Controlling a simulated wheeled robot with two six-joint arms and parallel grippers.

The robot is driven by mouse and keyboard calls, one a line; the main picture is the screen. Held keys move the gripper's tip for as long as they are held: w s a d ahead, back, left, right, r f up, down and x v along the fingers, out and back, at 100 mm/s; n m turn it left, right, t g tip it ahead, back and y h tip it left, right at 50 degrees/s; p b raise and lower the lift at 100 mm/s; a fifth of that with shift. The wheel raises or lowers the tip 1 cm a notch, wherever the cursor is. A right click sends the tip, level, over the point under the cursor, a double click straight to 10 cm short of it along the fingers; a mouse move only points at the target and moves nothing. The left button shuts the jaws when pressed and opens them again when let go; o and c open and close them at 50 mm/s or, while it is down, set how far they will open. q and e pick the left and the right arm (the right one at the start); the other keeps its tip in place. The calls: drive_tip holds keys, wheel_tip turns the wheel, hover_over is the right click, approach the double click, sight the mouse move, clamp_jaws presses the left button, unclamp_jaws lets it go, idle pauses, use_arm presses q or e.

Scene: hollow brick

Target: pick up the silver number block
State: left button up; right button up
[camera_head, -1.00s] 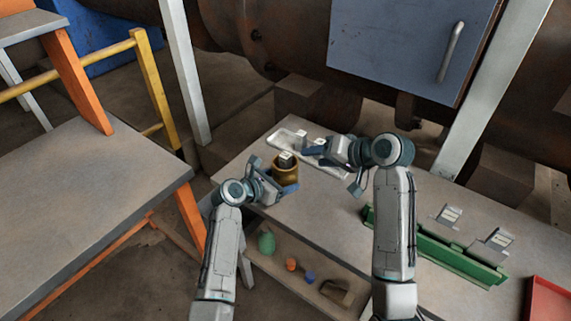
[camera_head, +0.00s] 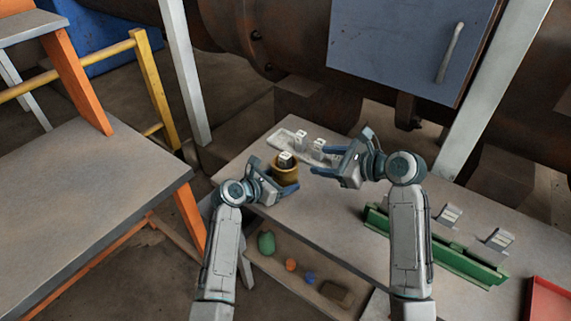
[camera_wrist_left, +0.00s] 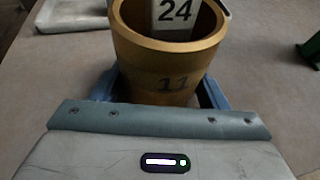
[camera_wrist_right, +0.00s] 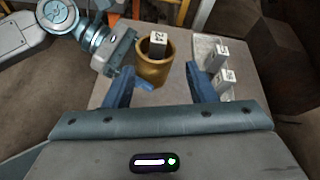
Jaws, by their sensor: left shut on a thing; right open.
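A silver-grey number block (camera_head: 286,158) stands in a brass cup (camera_head: 284,174). In the left wrist view the block (camera_wrist_left: 175,14) reads 24 and the cup (camera_wrist_left: 165,62) is marked 11. My left gripper (camera_head: 281,178) is shut on the cup from its near side. My right gripper (camera_head: 341,151) is open and empty, right of the cup. In the right wrist view the cup (camera_wrist_right: 154,68) and block (camera_wrist_right: 158,42) appear ahead between the open fingers, apart from them. The block's lower part is hidden inside the cup.
Two pale blocks (camera_head: 318,147) (camera_head: 301,138) stand in a white tray (camera_head: 279,136) behind the cup. A green rack (camera_head: 440,250), silver pieces (camera_head: 499,238) and a red tray (camera_head: 550,302) lie to the right. A lower shelf (camera_head: 295,268) holds small coloured objects.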

sight(287, 156)
drive_tip(key=w+a+f+m, duration=0.1)
drive_tip(key=w+a, duration=0.1)
drive_tip(key=a, duration=0.1)
drive_tip(key=w+a+f+m, duration=0.1)
drive_tip(key=w+a+f, duration=0.1)
drive_tip(key=a, duration=0.1)
drive_tip(key=w+a+f, duration=0.1)
drive_tip(key=w+a, duration=0.1)
drive_tip(key=a, duration=0.1)
drive_tip(key=shift+w+f+m, duration=0.15)
drive_tip(key=shift+f+m, duration=0.05)
drive_tip(key=shift+m, duration=0.2)
drive_tip(key=c, duration=1.1)
wheel_tip(287, 156, up, 10)
use_arm(q)
drive_tip(key=o, duration=1.4)
